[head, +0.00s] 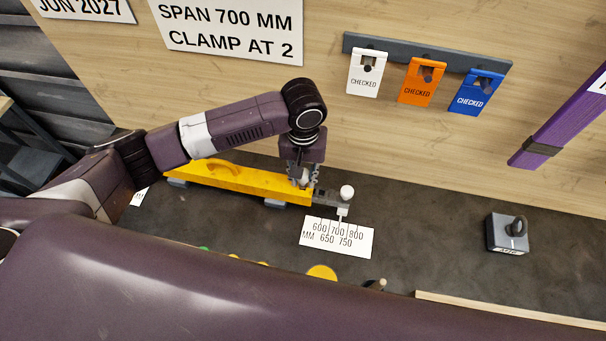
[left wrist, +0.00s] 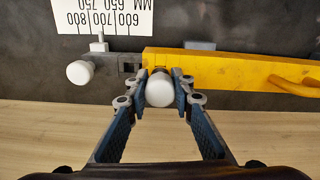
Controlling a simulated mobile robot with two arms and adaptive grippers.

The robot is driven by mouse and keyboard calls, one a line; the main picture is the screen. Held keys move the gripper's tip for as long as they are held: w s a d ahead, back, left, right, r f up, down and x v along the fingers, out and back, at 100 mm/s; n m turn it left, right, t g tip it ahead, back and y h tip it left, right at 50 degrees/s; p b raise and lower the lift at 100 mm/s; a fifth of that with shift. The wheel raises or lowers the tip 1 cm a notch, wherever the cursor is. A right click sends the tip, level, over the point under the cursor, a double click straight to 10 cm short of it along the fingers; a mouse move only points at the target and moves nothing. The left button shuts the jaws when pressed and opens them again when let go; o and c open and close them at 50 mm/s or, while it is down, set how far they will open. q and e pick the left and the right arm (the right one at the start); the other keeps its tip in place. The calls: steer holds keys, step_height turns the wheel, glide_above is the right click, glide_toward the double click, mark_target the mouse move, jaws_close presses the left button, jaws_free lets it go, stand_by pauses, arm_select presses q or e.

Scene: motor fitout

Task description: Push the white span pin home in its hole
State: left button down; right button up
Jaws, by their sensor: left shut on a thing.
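The white span pin (left wrist: 159,92) has a round white head and sits between the fingers of my left gripper (left wrist: 160,84), which is shut on it. The pin is at the end of the yellow bar (left wrist: 225,70), where the grey slide (left wrist: 112,68) comes out. In the head view my left gripper (head: 303,182) points down at the right end of the yellow bar (head: 235,181). My right gripper is not in view.
A second white knob (head: 347,191) stands on the slide's outer end, above a scale card (head: 337,237) marked 600 to 800. A grey block with a dark knob (head: 508,234) stands at right. White, orange and blue tags (head: 418,82) hang on the wooden wall.

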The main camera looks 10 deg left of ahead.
arm_select(q)
steer(key=shift+f, duration=0.7)
steer(key=c, duration=1.6)
jaws_free()
step_height(320, 180, up, 12)
steer(key=shift+r, duration=0.1)
